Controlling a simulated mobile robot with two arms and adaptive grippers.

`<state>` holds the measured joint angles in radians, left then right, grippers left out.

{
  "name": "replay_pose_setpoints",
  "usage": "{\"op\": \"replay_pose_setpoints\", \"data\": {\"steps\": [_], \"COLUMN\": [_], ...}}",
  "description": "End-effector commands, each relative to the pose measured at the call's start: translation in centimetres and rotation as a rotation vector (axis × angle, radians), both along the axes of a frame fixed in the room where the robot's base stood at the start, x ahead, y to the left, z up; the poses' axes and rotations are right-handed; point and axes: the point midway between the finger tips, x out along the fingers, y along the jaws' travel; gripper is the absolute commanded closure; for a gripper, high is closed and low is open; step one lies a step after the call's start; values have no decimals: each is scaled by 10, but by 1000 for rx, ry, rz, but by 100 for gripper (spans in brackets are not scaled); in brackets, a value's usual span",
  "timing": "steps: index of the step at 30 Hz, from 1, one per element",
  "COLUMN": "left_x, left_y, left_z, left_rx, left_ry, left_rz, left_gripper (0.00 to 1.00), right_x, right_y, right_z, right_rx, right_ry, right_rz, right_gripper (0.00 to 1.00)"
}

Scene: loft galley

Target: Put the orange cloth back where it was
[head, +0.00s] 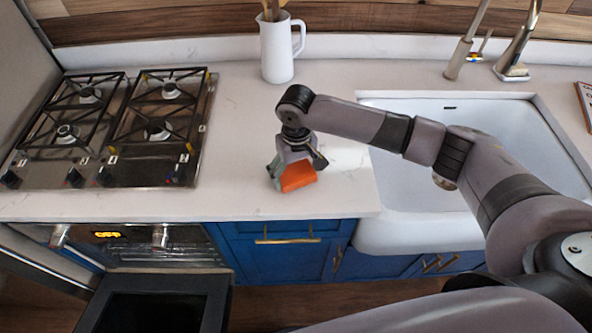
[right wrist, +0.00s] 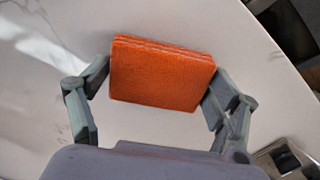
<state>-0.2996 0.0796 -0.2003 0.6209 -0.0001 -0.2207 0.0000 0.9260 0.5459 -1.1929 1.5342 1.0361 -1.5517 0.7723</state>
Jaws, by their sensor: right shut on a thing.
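The orange cloth (head: 298,177) is a small folded block with layered edges. It is at the white counter, between the stove and the sink, near the counter's front edge. My right gripper (head: 291,171) comes down on it from above and is shut on it. In the right wrist view the orange cloth (right wrist: 161,74) sits between the two grey fingers of the right gripper (right wrist: 158,82), one at each side. I cannot tell whether the cloth touches the counter or is just above it. My left gripper is not in view.
A gas stove (head: 112,128) is on the left and a white sink (head: 400,205) on the right. A white pitcher (head: 277,50) with utensils stands at the back. The oven door (head: 160,301) below is open. The counter (head: 240,130) beside the stove is clear.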

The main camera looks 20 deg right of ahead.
Motion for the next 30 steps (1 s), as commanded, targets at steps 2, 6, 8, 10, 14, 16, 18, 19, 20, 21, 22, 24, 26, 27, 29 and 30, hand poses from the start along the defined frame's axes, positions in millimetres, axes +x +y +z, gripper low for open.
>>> {"op": "replay_pose_setpoints", "data": {"steps": [2,6,8,10,14,16,18,19,20,21,22,24,26,27,29,30], "left_x": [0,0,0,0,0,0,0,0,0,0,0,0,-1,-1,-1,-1], "left_y": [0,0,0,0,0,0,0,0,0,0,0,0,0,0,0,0], "left_z": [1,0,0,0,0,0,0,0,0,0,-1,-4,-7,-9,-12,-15], "left_rx": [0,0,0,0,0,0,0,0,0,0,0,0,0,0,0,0], "left_ry": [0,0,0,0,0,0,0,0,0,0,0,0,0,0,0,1], "left_rz": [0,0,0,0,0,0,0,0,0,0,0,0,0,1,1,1], "left_gripper": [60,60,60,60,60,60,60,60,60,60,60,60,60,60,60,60], "right_x": [0,0,0,0,0,0,0,0,0,0,0,1,1,1,2,1], "right_y": [0,0,0,0,0,0,0,0,0,0,0,0,0,0,0,0], "right_z": [-2,-2,-2,-2,-2,-2,-2,-2,-1,0,2,9,18,25,38,47], "right_rx": [0,0,0,0,0,0,0,0,0,0,0,1,3,1,3,3], "right_ry": [1,1,1,1,1,1,1,0,0,-1,-1,-1,-3,-4,-5,-5], "right_rz": [-1,0,0,0,-1,-1,-1,-1,0,0,0,0,0,0,-1,0], "right_gripper": [40,8,4,0,0,0,0,0,0,0,0,0,0,0,0,0]}}
